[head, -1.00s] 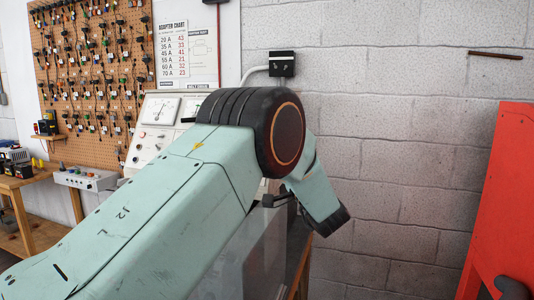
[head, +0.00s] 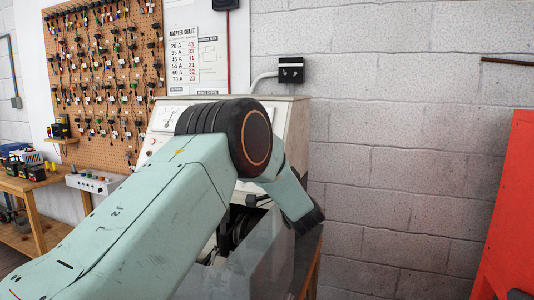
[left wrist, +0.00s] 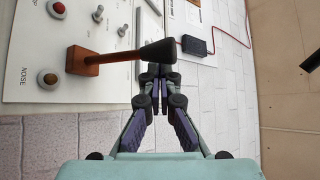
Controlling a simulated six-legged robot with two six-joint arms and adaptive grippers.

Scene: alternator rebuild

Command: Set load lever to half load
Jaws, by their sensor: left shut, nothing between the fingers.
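The load lever (left wrist: 110,57) shows in the left wrist view, an orange-brown arm with a black tapered knob (left wrist: 158,51), standing out from a pale test panel (left wrist: 85,25). My left gripper (left wrist: 155,74) is shut with nothing between its fingers. Its fingertips are right by the knob, overlapping its lower edge in the picture; I cannot tell whether they touch. In the head view my left arm covers much of the test bench console (head: 285,120), and the lever and the gripper's fingers cannot be made out there. My right gripper is in neither view.
A clear guard (head: 235,270) stands below my arm. A black wall box (head: 291,70) hangs beside the console. A red panel (head: 510,220) stands at the right. A side bench (head: 30,187) stands at the left.

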